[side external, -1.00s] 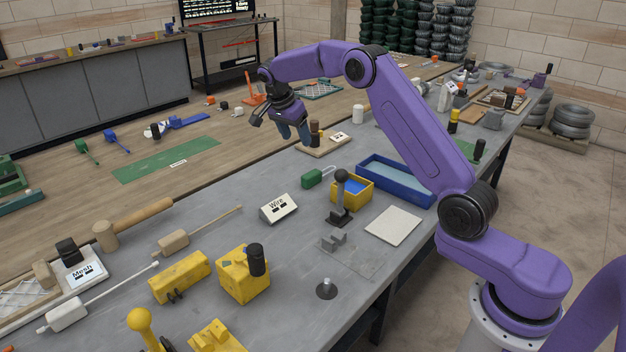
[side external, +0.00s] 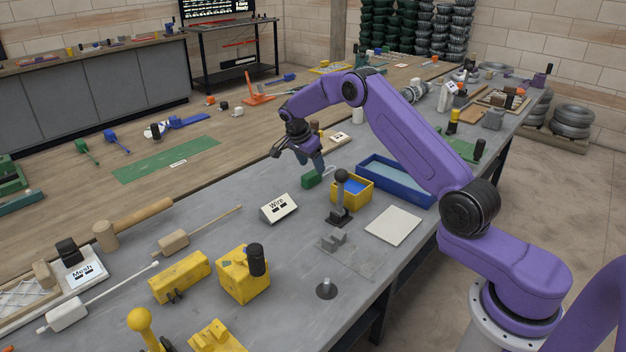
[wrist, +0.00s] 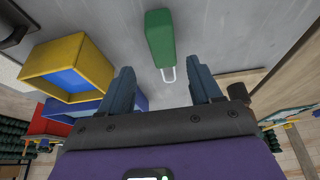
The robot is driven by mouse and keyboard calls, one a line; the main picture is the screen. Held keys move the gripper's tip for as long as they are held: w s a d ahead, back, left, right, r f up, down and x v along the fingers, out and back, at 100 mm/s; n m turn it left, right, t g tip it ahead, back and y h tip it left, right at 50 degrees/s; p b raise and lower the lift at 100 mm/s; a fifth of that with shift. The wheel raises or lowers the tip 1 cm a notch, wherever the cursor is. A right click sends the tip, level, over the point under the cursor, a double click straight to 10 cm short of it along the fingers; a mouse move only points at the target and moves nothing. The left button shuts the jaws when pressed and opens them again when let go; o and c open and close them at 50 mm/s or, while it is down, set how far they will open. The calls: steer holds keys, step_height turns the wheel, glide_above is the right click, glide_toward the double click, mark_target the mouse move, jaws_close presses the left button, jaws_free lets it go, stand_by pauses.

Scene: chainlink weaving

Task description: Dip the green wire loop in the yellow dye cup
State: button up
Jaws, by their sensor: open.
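The green wire loop has a green block handle (side external: 311,179) with a thin pale wire loop (wrist: 168,75) at one end. It lies on the grey bench. The yellow cup (side external: 366,199) is a square yellow box with blue inside; it stands right of the green handle and shows at left in the wrist view (wrist: 48,58). My gripper (side external: 318,168) is open, with blue fingers pointing down, just above and behind the green handle. In the wrist view the wire loop shows between the open fingertips (wrist: 162,76), and the handle extends beyond them. Nothing is held.
A blue tray (side external: 424,199) stands just behind and right of the yellow cup. A "Wire" sign (side external: 279,208) is left of the handle. Bare bench lies between sign and handle.

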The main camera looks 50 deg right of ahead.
mark_target(313, 172)
steer(key=shift+w+a+x, duration=0.1)
steer(key=shift+w+x, duration=0.05)
steer(key=shift+x, duration=1.2)
steer(key=shift+w+a+x, duration=0.1)
steer(key=shift+w+x, duration=0.05)
steer(key=shift+x, duration=1.25)
steer(key=c, duration=1.1)
